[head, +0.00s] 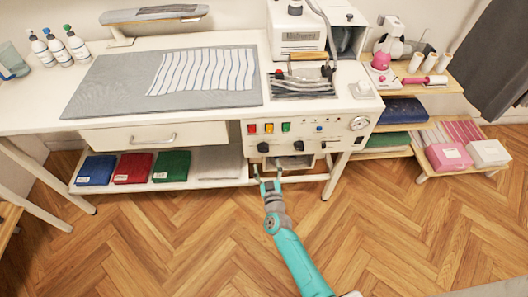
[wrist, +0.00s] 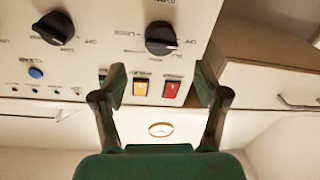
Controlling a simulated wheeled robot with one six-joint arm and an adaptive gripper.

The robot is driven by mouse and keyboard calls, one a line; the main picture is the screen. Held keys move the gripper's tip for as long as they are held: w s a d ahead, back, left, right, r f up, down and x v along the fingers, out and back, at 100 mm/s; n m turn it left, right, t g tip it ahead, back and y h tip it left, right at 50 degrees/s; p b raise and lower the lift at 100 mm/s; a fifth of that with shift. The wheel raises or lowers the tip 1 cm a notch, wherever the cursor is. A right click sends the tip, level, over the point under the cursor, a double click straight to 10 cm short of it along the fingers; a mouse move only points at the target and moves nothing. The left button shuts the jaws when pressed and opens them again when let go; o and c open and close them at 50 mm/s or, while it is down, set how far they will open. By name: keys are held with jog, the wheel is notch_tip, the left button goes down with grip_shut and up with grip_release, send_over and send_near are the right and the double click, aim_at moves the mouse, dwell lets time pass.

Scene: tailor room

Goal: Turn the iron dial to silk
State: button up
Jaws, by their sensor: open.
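The white control panel (head: 330,145) on the front of the ironing station carries two black dials. The left dial (head: 263,147) shows in the wrist view (wrist: 160,37) at top centre, and the right dial (head: 298,145) shows there at upper left (wrist: 53,27). The wrist view is upside down; the printed labels are too small to read, so I cannot tell which setting either dial points to. My gripper (head: 267,176) is open and empty, just below and in front of the left dial. In the wrist view its fingers (wrist: 160,82) are spread and apart from the dial.
Red (wrist: 171,91) and yellow (wrist: 141,88) switches sit between the fingers in the wrist view; a green one is partly hidden. A blue button (head: 319,129) and a gauge (head: 359,123) lie right. A drawer (head: 150,137) and cloth shelf (head: 220,165) lie left. The floor is clear.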

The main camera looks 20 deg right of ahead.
aim_at(264, 152)
jog(key=x, duration=0.7)
jog(key=shift+w, duration=0.25)
jog(key=c, duration=1.1)
